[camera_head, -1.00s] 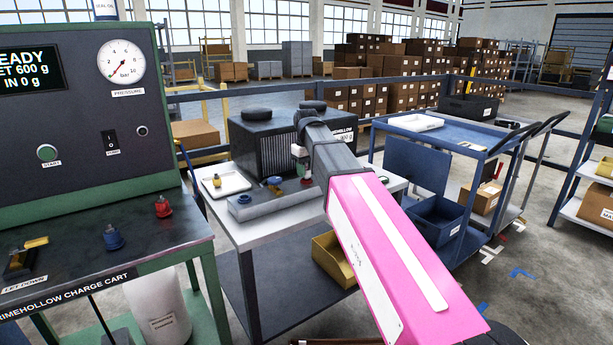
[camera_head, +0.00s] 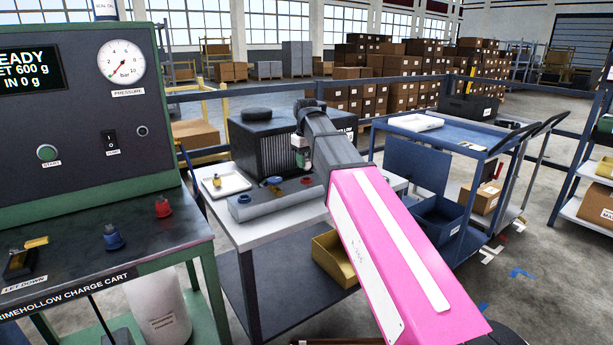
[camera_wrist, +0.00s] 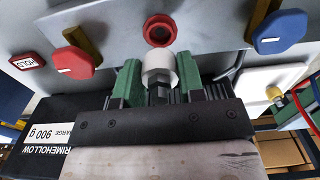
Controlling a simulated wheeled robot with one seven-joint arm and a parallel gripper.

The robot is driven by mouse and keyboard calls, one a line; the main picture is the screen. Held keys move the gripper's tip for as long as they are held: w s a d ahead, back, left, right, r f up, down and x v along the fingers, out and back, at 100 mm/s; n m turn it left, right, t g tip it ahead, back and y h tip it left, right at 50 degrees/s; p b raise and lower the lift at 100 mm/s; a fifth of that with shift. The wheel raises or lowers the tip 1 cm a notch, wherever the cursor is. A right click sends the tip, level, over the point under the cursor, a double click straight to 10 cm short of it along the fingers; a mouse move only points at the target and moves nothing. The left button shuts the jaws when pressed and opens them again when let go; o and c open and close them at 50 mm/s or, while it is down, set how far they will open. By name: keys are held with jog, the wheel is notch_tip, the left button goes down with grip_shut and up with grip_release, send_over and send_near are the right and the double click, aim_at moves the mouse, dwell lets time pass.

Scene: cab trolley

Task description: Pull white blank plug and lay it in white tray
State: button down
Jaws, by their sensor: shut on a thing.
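My gripper (camera_wrist: 160,82) has green fingers closed on the white blank plug (camera_wrist: 158,66), seen in the wrist view. Beyond the plug is a red-ringed port (camera_wrist: 158,30) with a dark opening; the plug looks apart from it. In the head view my gripper (camera_head: 303,156) is small and partly hidden by my arm, above the grey block (camera_head: 262,202) on the bench. A white tray (camera_head: 238,187) lies at the left of that bench with a small brass-coloured fitting in it. The wrist view shows a white tray (camera_wrist: 290,73) at the right.
A blue knob (camera_wrist: 280,32) and a red knob (camera_wrist: 75,60) flank the port. The black finned unit (camera_head: 262,140) stands behind the grey block. A yellow bin (camera_head: 333,260) sits below. Another white tray (camera_head: 415,122) lies on the blue trolley. The charge cart is at left.

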jog(key=shift+r, duration=0.75)
jog(key=shift+d, duration=0.1)
